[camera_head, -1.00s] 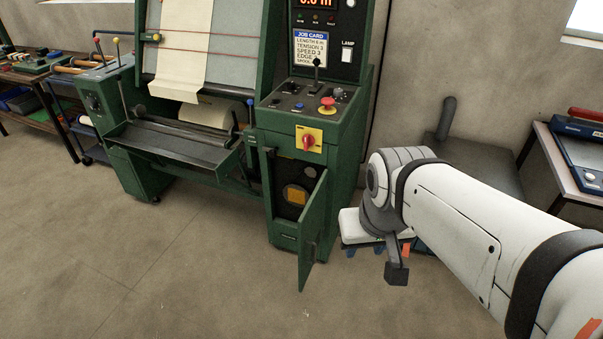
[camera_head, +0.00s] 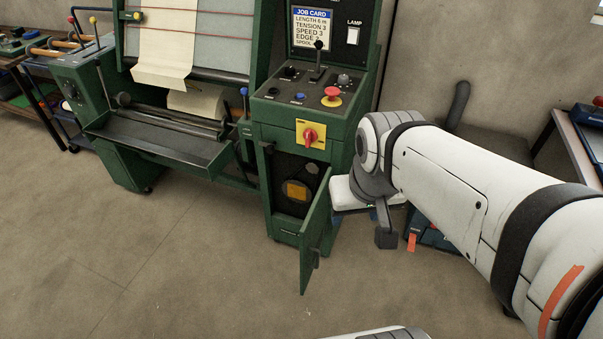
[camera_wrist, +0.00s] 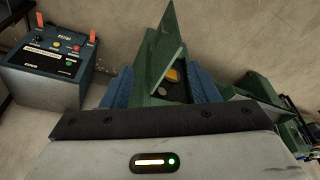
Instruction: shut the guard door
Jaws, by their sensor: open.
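The guard door (camera_head: 316,240) is a green panel with a dark handle on the lower front of the green machine (camera_head: 290,134). It stands open, swung out toward me, and shows the dark compartment with a yellow-orange part (camera_head: 296,191) inside. In the wrist view the green door (camera_wrist: 160,45) appears ahead, between and beyond the blue fingers. My gripper (camera_wrist: 162,84) is open, with nothing held between its fingers. In the head view it is to the right of the door, partly hidden behind my arm, and I cannot tell whether it touches the door.
A red rotary switch (camera_head: 309,136) on a yellow plate and a control panel with a red button (camera_head: 332,96) are above the compartment. A blue box with buttons (camera_wrist: 48,65) stands at the left in the wrist view. The floor left of the door is clear.

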